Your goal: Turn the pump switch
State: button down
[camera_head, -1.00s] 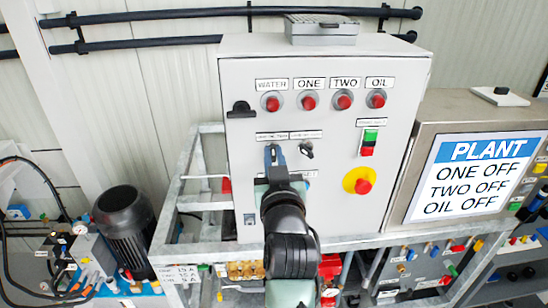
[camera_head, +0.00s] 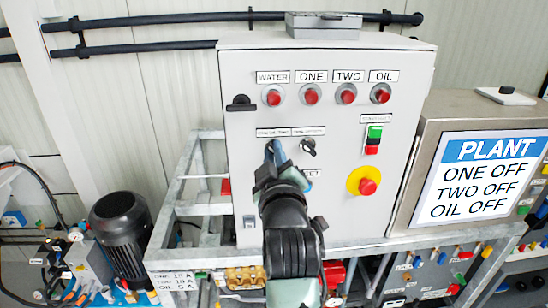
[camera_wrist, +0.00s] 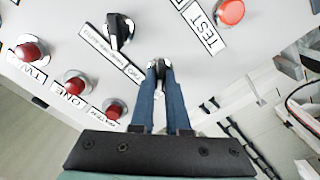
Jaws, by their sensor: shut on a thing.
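The grey control cabinet (camera_head: 350,215) faces me with two small rotary switches under printed labels. My gripper (camera_head: 274,152) is at the left switch, which its blue fingers mostly hide in the head view. In the wrist view the fingertips of my gripper (camera_wrist: 158,74) are closed around the left switch (camera_wrist: 157,63); only a small part of the knob shows, so its angle is hard to read. The other switch (camera_head: 308,147) is black and free, just to the right; it also shows in the wrist view (camera_wrist: 120,30).
Red lamps (camera_head: 311,95) run in a row above. A green and red button (camera_head: 373,140) and a red-on-yellow emergency stop (camera_head: 367,186) are on the right. The plant screen (camera_head: 482,175) reads ONE OFF, TWO OFF, OIL OFF. Grey frame rails (camera_head: 190,205) stand left of the cabinet.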

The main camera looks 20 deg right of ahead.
jog(key=shift+n, duration=0.3)
jog(key=c, duration=0.9)
grip_release()
jog(key=b+v, duration=0.4)
jog(key=v, duration=0.9)
jog(key=s+a+r+m+t+y, duration=0.1)
jog(key=s+a+r+m+t, duration=0.1)
jog(key=a+r, duration=0.3)
jog(key=s+a+r+m+t+y, duration=0.2)
jog(key=s+a+r+t, duration=0.2)
jog(key=r, duration=0.8)
jog(key=s+a+r+m+t+y, duration=0.1)
jog(key=s+a+r+t+y, duration=0.1)
jog(key=a+r, duration=0.4)
notch_tip(320, 180, up, 3)
jog(key=shift+s+r+m+t, duration=0.15)
jog(key=shift+s+m+t, duration=0.35)
jog(key=shift+t, duration=0.5)
